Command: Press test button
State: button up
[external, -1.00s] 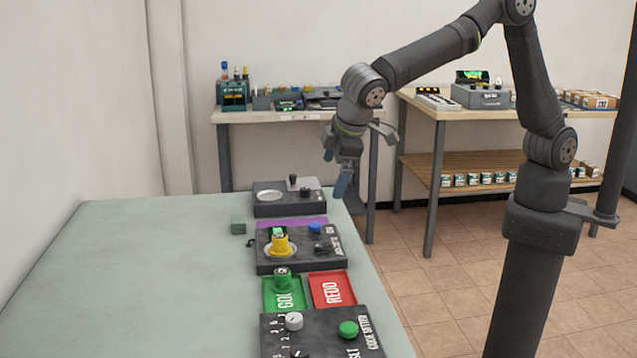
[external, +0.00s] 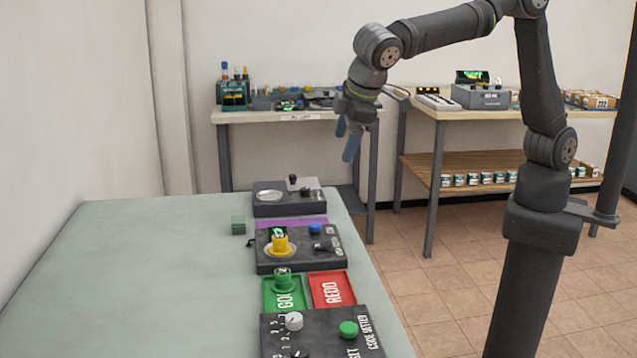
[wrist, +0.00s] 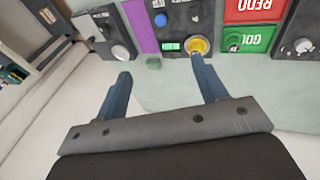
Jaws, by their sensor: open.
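The dark middle device (external: 288,262) on the table carries a blue button (external: 315,228), a green-lit display (external: 278,232) and a black lever. A yellow piece (external: 281,243) stands upright on its round plate. In the wrist view the blue button (wrist: 160,19) is at the top centre, with the display (wrist: 170,46) below it and the yellow piece (wrist: 198,45) to the right. I cannot read which control is labelled test. My gripper (external: 346,138) is open and empty, high above the back right table edge, apart from the devices. Its fingers (wrist: 160,68) are spread in the wrist view.
Behind the middle device is another dark device (external: 290,208) with a round plate. In front are a green tray (external: 270,303) holding a green piece (external: 283,279), a red tray (external: 332,289) and the code setter (external: 322,350). A green block (external: 238,225) sits left. The left tabletop is clear.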

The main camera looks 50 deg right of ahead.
grip_shut()
dwell(1.4)
